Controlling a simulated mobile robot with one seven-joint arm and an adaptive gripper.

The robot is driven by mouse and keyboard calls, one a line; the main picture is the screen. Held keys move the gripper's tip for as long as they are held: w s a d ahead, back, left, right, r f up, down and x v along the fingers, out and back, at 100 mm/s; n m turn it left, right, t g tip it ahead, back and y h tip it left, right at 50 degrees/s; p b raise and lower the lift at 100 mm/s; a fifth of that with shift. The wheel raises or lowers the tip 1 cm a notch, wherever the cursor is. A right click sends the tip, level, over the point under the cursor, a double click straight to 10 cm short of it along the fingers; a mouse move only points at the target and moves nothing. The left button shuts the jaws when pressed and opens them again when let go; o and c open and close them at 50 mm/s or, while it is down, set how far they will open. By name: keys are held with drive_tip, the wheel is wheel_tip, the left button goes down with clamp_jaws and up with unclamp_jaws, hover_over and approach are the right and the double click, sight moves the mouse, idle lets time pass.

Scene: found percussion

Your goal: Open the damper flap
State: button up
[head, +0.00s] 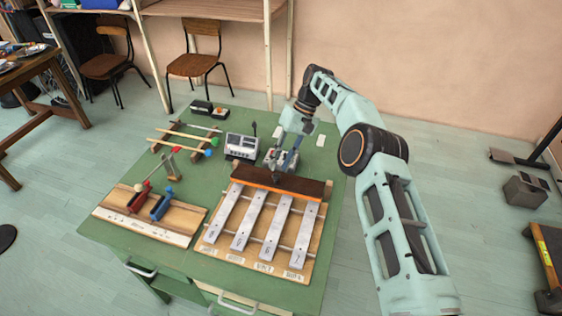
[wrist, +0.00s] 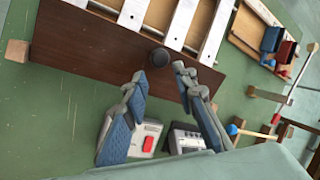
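The damper flap is a dark brown board with an orange front edge in the head view (head: 302,184). It lies across the far ends of the metal bars (head: 247,218). It also fills the upper left of the wrist view (wrist: 95,50), where a round black knob (wrist: 159,57) stands near its edge. My gripper (wrist: 159,76) is open, its two fingertips apart at the flap's edge, just short of the knob and on either side of it. In the head view my gripper (head: 279,168) is low behind the flap. Contact with the flap cannot be told.
Grey boxes, one with a red button (wrist: 148,144), sit close behind my fingers. A grey device (head: 242,147) stands left of my gripper. A wooden rack with red and blue blocks (head: 160,208) and several mallets (head: 185,141) lie to the left on the green table (head: 115,175).

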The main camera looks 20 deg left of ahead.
drive_tip(key=shift+o, duration=0.7)
wheel_tip(320, 180, up, 10)
idle(0.4)
